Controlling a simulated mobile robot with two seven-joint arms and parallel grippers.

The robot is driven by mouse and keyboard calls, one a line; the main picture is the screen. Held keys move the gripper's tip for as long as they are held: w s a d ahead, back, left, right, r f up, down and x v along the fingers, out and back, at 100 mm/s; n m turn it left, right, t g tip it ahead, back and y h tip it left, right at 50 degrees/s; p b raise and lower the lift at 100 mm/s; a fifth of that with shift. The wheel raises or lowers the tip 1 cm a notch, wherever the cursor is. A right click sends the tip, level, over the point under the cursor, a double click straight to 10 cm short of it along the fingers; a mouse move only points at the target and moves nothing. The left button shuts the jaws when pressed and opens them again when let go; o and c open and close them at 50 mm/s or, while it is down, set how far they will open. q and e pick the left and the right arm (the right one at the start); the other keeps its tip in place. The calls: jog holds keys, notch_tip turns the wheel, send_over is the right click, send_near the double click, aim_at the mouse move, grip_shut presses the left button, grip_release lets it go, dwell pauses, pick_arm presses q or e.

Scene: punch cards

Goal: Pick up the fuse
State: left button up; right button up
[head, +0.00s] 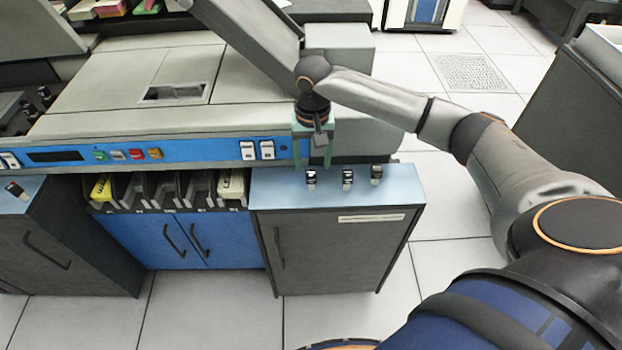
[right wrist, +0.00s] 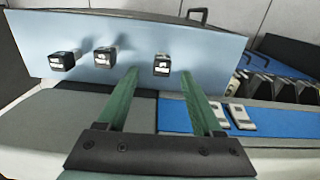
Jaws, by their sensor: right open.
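Three small black-and-white pieces, which look like fuses, sit on the pale blue cabinet top (head: 275,190). The left fuse (head: 311,178), middle fuse (head: 347,178) and right fuse (head: 376,173) show in the head view. In the right wrist view the left fuse (right wrist: 162,66) appears between the green fingertips. The other two (right wrist: 104,57) (right wrist: 65,60) lie to its left there. My right gripper (head: 313,158) is open and empty, pointing down just behind and above the left fuse. I see no contact. My left gripper is not in view.
A grey machine with a blue control panel (head: 200,152) stands behind the cabinet. A rack of dark card slots (head: 165,190) is left of it. Another small black-and-white piece (head: 16,188) lies on the far-left cabinet. Open floor (head: 450,270) is at the right.

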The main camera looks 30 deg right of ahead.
aim_at(311, 173)
notch_tip(311, 173, down, 5)
jog(key=shift+w+a+f+b, duration=0.1)
jog(key=shift+w+f+b, duration=0.05)
jog(key=shift+b, duration=0.15)
grip_shut()
dwell(0.5)
